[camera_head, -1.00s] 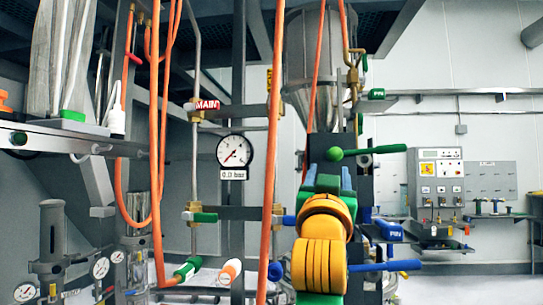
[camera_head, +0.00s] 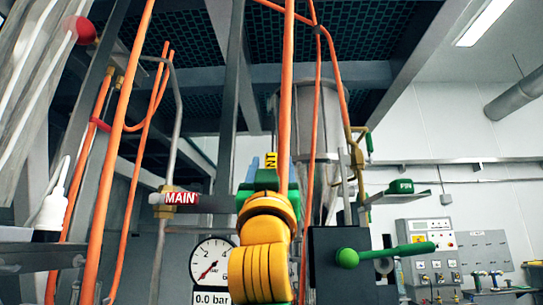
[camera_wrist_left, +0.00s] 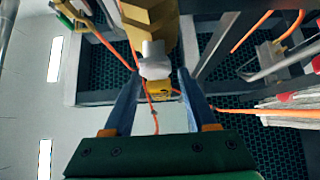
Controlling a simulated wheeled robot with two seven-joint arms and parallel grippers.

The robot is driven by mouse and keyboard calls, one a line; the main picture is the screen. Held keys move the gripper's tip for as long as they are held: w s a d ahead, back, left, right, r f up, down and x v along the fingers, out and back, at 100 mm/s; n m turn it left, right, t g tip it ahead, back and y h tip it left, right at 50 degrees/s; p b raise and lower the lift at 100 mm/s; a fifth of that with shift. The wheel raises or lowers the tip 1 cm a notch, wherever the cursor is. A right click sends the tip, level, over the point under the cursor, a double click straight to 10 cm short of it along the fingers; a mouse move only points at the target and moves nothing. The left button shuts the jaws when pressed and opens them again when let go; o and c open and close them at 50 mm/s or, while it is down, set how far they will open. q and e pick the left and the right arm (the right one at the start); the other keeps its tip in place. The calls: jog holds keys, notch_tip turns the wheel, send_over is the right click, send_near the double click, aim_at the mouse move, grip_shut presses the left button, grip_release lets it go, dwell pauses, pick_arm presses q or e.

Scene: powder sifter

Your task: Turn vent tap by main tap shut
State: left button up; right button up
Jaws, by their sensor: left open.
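In the head view the red MAIN label (camera_head: 181,198) sits on a pipe at left, with a brass fitting (camera_head: 163,212) beside it. A yellow label (camera_head: 270,160), partly covered and ending in "NT", shows further right. My left gripper (camera_head: 262,165) is raised in front of it, with my yellow wrist hiding the vent tap. In the left wrist view, my left gripper (camera_wrist_left: 158,88) has its two blue fingers apart. A yellow piece (camera_wrist_left: 158,92) and a grey cylinder (camera_wrist_left: 150,64) appear between and beyond them; contact cannot be told. My right gripper is not in view.
A pressure gauge (camera_head: 212,262) reading 0.0 bar hangs below the MAIN label. Orange hoses (camera_head: 118,130) run down at left and centre. A green ball-ended lever (camera_head: 347,258) stands out from a dark box at right. Frame beams (camera_head: 228,100) cross overhead.

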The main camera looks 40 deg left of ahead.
pick_arm(q)
jog(key=shift+a+f, duration=0.2)
jog(key=shift+a, duration=0.1)
jog(key=shift+s+d+r, duration=0.15)
jog(key=shift+s+d, duration=0.1)
jog(key=shift+d, duration=0.05)
jog(key=c, duration=0.6)
jog(key=shift+d, duration=0.15)
grip_shut()
